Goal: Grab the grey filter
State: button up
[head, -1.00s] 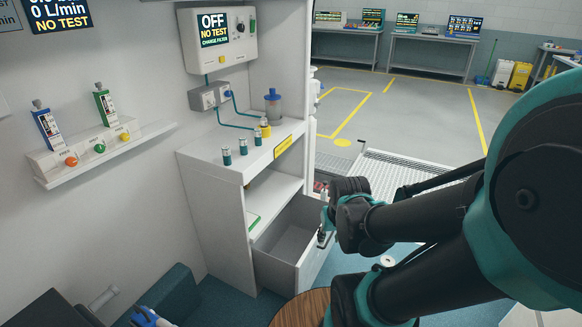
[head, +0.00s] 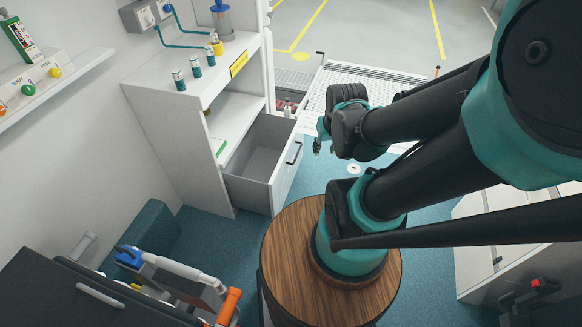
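No thing that is clearly a grey filter stands out. Several small teal-and-white cylinders (head: 195,67) stand on top of the white cabinet (head: 165,125). A grey-blue canister (head: 221,20) stands behind them, cut by the top edge. The cabinet's lower drawer (head: 262,186) is pulled out, and the part of its inside that shows looks empty. My gripper (head: 317,148) hangs just right of the drawer's dark handle (head: 294,153), seemingly apart from it. Its fingers are small and partly hidden by my wrist, so I cannot tell whether they are open.
A round wooden top (head: 290,240) lies under my arm's base. A dark case with an orange-handled tool (head: 228,306) is at lower left. A white box (head: 490,240) is at right. A metal ramp (head: 350,85) leads out behind. Blue floor is free between drawer and ramp.

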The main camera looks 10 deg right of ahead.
aim_at(213, 36)
jog(key=i+l+u, duration=0.2)
jog(key=l, duration=0.2)
jog(key=i+l+u, duration=0.6)
jog(key=l+u, duration=0.2)
jog(key=l, duration=0.15)
jog(key=i+l+u, duration=0.25)
jog(key=l, duration=0.15)
jog(key=l+u, duration=0.25)
jog(key=l, duration=0.15)
jog(key=l+u, duration=0.25)
jog(key=l, duration=0.15)
jog(key=i, duration=0.05)
